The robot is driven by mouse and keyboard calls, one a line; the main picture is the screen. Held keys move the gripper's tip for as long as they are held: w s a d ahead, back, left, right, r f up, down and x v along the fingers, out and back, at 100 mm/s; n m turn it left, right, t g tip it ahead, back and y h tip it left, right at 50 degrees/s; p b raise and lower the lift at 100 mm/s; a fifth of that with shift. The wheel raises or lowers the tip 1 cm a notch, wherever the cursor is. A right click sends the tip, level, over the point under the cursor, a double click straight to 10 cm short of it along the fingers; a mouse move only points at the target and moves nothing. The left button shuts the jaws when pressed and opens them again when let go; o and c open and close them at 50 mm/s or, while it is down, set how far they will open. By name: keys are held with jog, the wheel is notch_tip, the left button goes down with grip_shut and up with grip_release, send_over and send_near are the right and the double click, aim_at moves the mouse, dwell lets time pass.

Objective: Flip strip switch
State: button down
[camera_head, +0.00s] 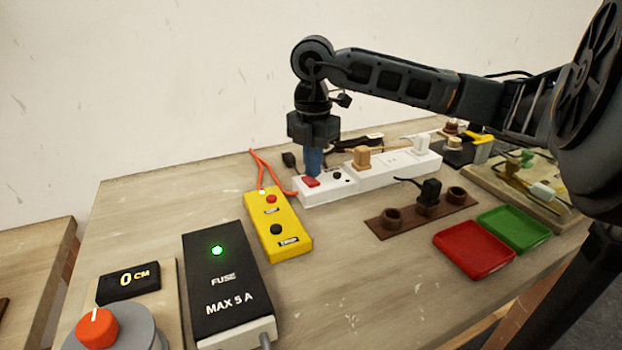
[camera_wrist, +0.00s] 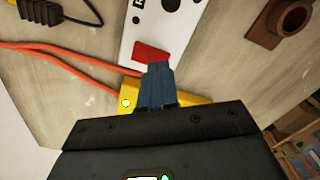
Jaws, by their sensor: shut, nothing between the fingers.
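The white power strip (camera_head: 395,169) lies across the middle of the table, and its near end also shows in the wrist view (camera_wrist: 180,35). Its red switch (camera_head: 311,182) sits at the strip's left end; in the wrist view the switch (camera_wrist: 150,53) is just beyond my fingertips. My gripper (camera_head: 313,172) points down at that end with its blue fingers shut and empty. In the wrist view the fingertips (camera_wrist: 158,66) overlap the near edge of the switch. I cannot tell whether they touch it.
A yellow box (camera_head: 277,224) with an orange cable stands just in front of the strip's end. A black fuse box (camera_head: 226,285) with a lit green light is nearer. A brown holder (camera_head: 410,218), a red tray (camera_head: 473,249) and a green tray (camera_head: 514,228) lie to the right.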

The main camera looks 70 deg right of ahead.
aim_at(313, 182)
jog(key=shift+f+b, duration=0.95)
dwell(1.1)
jog(key=shift+r, duration=0.15)
jog(key=shift+r+p, duration=1.55)
jog(key=shift+r, duration=1.85)
